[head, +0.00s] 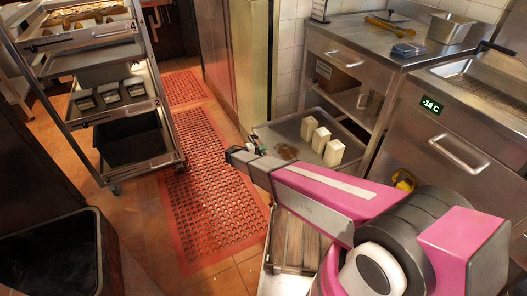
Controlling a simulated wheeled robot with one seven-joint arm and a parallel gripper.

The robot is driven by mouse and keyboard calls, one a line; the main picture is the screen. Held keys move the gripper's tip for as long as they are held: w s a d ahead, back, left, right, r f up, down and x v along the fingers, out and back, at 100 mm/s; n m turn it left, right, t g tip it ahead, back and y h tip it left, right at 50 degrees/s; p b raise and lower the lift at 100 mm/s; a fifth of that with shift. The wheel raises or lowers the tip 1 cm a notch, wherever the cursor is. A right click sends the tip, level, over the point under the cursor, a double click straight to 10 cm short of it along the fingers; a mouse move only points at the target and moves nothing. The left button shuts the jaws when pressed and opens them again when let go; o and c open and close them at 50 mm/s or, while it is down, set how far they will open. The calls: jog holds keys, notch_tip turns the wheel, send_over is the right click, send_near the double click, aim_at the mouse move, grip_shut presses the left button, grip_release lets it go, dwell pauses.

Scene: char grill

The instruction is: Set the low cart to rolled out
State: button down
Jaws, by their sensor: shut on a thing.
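The low cart (279,131) appears to be the low metal tray top in front of the steel counter. Several cream blocks stand on its right part, and a brown stain marks its surface. My arm crosses over its near side and hides much of it. My gripper (240,152) is at the cart's near left corner, shut at its edge. The exact part between the fingers is too small to make out.
A tall rack cart (166,128) with trays and a black bin stands at left. A red perforated mat (205,190) covers the floor between, mostly clear. A black bin (60,255) is at lower left. Wooden slats (293,240) lie below my arm. The steel counter (385,57) is at right.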

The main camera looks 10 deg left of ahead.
jog(key=c, duration=1)
grip_release()
jog(key=shift+o, duration=0.2)
jog(key=v, duration=1)
jog(key=shift+s+a, duration=0.25)
jog(key=shift+a, duration=0.05)
